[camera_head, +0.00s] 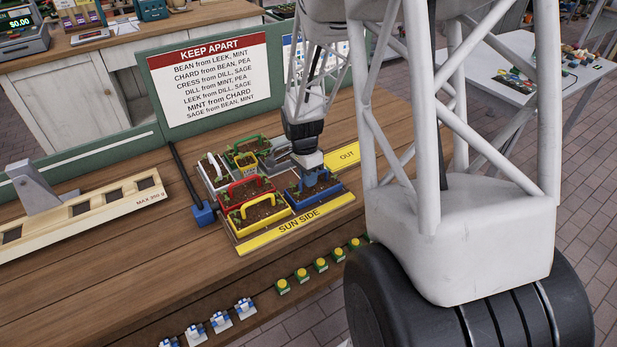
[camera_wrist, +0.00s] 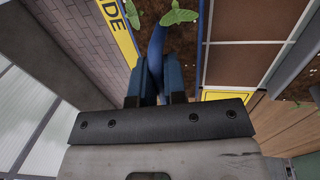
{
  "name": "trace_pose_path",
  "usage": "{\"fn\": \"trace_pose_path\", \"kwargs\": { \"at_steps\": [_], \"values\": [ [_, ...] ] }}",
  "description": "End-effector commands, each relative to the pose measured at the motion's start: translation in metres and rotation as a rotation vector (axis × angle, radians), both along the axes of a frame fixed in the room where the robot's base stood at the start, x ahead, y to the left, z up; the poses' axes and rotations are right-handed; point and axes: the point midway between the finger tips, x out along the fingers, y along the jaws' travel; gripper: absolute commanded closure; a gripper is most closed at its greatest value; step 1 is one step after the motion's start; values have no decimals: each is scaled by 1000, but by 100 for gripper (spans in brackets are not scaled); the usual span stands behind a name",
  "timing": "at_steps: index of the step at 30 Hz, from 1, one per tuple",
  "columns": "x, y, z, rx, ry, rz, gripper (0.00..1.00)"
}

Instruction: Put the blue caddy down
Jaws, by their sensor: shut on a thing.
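The blue caddy (camera_head: 312,198) is at the right front corner of the wooden tray (camera_head: 337,203), beside the SUN SIDE strip (camera_head: 292,230). It looks level; I cannot tell whether its base touches the tray. My gripper (camera_head: 311,174) is above it, shut on its blue handle. In the wrist view my fingers (camera_wrist: 156,88) close around the blue handle (camera_wrist: 155,50), with dark soil and green leaves (camera_wrist: 178,17) in the caddy beyond. The caddy's base is hidden.
A yellow caddy (camera_head: 258,213) is close on the left, with a red caddy (camera_head: 246,190) behind it. White, green and grey caddies fill the back. A KEEP APART sign (camera_head: 212,85) stands behind.

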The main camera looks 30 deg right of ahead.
Motion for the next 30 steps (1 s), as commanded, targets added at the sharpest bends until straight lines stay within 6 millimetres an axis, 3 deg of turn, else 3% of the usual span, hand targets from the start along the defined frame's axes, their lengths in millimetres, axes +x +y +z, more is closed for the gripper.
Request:
{"fn": "trace_pose_path", "kwargs": {
  "at_steps": [5,6,10,22,30],
  "values": [
    [0,0,-3,0,0,0,100],
    [0,0,-2,0,0,0,82],
    [0,0,-2,0,0,0,62],
    [0,0,1,0,-1,0,62],
    [5,0,22,0,-2,0,62]
  ]
}}
